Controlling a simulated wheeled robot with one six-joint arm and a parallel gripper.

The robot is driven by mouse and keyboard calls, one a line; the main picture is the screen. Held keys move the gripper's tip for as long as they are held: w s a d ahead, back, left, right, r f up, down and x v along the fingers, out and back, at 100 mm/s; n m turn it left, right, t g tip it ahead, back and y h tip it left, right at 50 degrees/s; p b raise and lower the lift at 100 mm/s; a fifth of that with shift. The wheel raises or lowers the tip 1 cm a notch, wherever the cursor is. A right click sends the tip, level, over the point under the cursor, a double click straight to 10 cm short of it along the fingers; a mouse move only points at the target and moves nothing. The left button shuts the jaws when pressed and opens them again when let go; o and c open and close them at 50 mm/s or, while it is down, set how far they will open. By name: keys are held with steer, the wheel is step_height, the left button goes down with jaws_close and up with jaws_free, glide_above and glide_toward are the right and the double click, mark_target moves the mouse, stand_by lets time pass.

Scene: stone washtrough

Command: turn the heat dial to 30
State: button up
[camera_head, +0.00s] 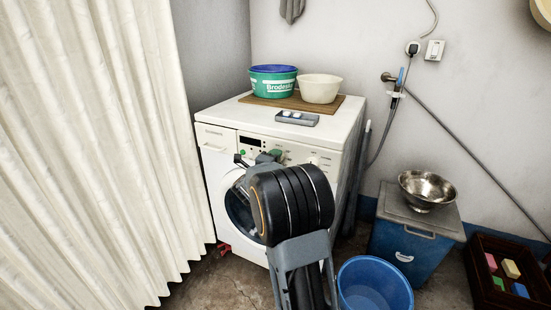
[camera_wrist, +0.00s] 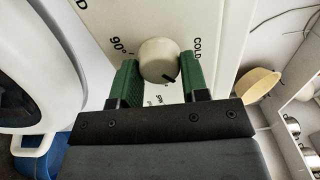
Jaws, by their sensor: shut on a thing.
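The heat dial (camera_wrist: 158,58) is a round cream knob on the white front panel of the washing machine (camera_head: 340,135). In the wrist view its dark pointer mark is at the lower right of its rim. "90°" is printed to its left and "COLD" to its upper right; lettering below is partly hidden by my gripper. My gripper (camera_wrist: 161,72) has its green fingers on either side of the dial and is shut on it. In the head view my gripper (camera_head: 268,156) is at the panel, and my arm hides much of the machine's front.
On the machine top are a green tub (camera_head: 273,84), a cream bowl (camera_head: 320,90) and a grey tray (camera_head: 297,119). A curtain (camera_head: 90,150) hangs at the left. A blue bucket (camera_head: 374,288) and a blue cabinet (camera_head: 403,248) with a metal bowl (camera_head: 427,187) stand at the right.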

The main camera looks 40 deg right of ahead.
steer(key=shift+n, duration=0.5)
steer(key=o, duration=0.9)
steer(key=p+v, duration=0.2)
steer(key=v, duration=1.1)
steer(key=shift+s+a+p, duration=0.25)
steer(key=shift+a+p, duration=0.05)
steer(key=shift+p, duration=0.05)
